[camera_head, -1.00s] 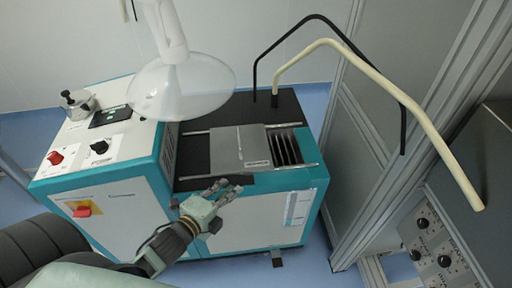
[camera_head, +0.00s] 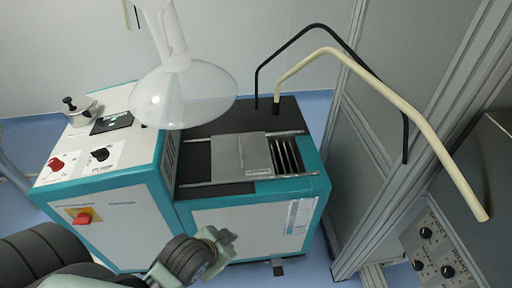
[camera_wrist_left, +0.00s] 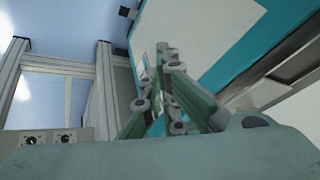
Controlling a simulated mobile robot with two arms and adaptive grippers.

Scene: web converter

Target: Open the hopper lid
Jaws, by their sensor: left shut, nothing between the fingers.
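A flat grey plate (camera_head: 240,157), which looks like the hopper lid, lies across two rails on top of the white and teal machine (camera_head: 250,222). Dark slots (camera_head: 286,157) show uncovered just right of the plate. My left gripper (camera_head: 226,238) is low in front of the machine's front face, below and apart from the plate. In the left wrist view its fingers (camera_wrist_left: 165,62) are shut with nothing between them, and the plate is not visible there. My right gripper is not in view.
A clear funnel (camera_head: 183,98) hangs over the machine's left part. A red knob (camera_head: 57,164) and black knob (camera_head: 101,155) sit on its left panel. A bent cream bar (camera_head: 400,103) and a black bar (camera_head: 357,62) arch at the right, near a grey frame (camera_head: 375,190).

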